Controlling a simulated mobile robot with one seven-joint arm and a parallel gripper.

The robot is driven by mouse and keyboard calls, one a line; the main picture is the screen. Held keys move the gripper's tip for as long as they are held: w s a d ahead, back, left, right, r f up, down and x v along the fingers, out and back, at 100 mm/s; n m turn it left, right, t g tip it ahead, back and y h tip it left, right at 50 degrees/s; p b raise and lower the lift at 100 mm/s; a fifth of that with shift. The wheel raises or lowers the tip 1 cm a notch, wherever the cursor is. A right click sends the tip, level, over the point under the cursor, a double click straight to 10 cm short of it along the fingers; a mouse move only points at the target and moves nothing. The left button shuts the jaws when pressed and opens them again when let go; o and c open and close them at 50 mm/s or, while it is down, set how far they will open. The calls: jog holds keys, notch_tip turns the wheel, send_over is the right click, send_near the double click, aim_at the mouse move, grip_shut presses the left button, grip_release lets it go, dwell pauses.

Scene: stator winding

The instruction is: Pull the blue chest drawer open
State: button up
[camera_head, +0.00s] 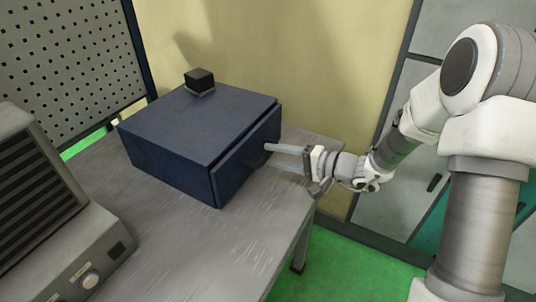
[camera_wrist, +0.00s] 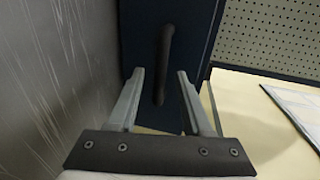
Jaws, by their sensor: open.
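The blue chest (camera_head: 185,130) stands on a grey table. Its drawer front (camera_head: 243,162) faces right, toward my arm, and looks closed or nearly so. In the wrist view, the drawer front (camera_wrist: 190,50) is dark blue and carries a dark bar handle (camera_wrist: 163,62). My gripper (camera_head: 268,154) reaches in from the right at the drawer front. In the wrist view, the open fingers (camera_wrist: 159,90) lie on either side of the handle's near end, with gaps on both sides. I cannot tell how deep the handle sits between them.
A small black block (camera_head: 199,79) sits on top of the chest. A grey vented machine with a knob (camera_head: 62,240) stands at the left. The grey table (camera_head: 210,245) is clear in front. A perforated panel (camera_head: 70,60) and a yellow wall (camera_head: 300,70) are behind.

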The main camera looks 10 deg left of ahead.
jog(key=shift+x, duration=1.35)
grip_shut()
dwell(0.4)
